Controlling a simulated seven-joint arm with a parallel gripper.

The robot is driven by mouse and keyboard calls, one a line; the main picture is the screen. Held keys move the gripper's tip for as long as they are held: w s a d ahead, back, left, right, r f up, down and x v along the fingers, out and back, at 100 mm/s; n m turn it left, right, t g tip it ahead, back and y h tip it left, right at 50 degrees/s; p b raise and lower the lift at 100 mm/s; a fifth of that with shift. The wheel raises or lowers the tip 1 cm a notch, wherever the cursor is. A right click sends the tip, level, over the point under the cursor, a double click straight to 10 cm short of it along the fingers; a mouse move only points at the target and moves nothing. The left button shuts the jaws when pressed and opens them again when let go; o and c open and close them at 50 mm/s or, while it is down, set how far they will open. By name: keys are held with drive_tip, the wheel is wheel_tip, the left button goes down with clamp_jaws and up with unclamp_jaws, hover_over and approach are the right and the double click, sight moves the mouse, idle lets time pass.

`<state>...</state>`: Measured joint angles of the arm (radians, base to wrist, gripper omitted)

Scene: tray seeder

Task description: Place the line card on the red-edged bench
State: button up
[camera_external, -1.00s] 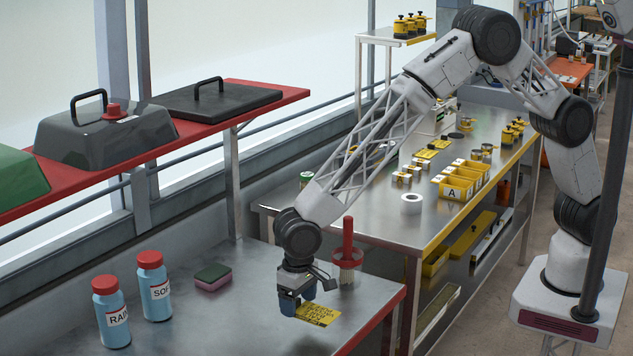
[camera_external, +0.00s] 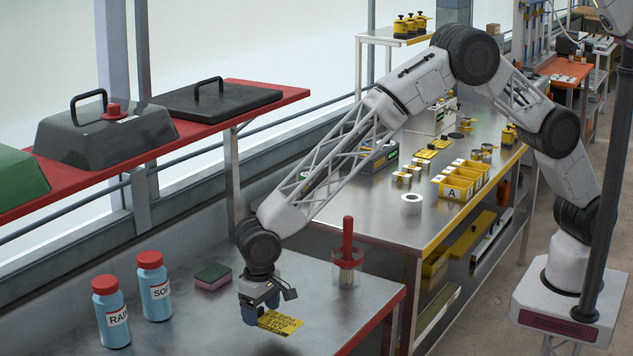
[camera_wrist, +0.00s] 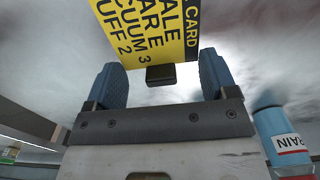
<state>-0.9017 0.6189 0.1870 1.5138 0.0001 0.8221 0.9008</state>
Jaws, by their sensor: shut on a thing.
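The yellow line card (camera_external: 280,322) with black print is held in my gripper (camera_external: 262,311), low over the red-edged bench (camera_external: 352,303). In the wrist view the card (camera_wrist: 150,25) sticks out beyond the blue fingertips of my gripper (camera_wrist: 160,75), its print partly cut off by the frame's top edge. I cannot tell whether the card touches the bench top.
Two blue bottles with red caps, one (camera_external: 111,312) and another (camera_external: 154,286), stand left of my gripper. A sponge (camera_external: 213,277) lies behind it. A red-handled brush in a clear holder (camera_external: 347,258) stands to the right. The bench front between is clear.

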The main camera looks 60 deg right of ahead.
hover_over(234, 337)
drive_tip(key=shift+f, duration=0.35)
idle(0.4)
drive_tip(key=shift+f, duration=1.75)
drive_tip(key=shift+f, duration=0.1)
drive_tip(key=o, duration=0.8)
wheel_tip(234, 337, up, 12)
drive_tip(key=shift+r, duration=0.1)
drive_tip(key=shift+d, duration=0.1)
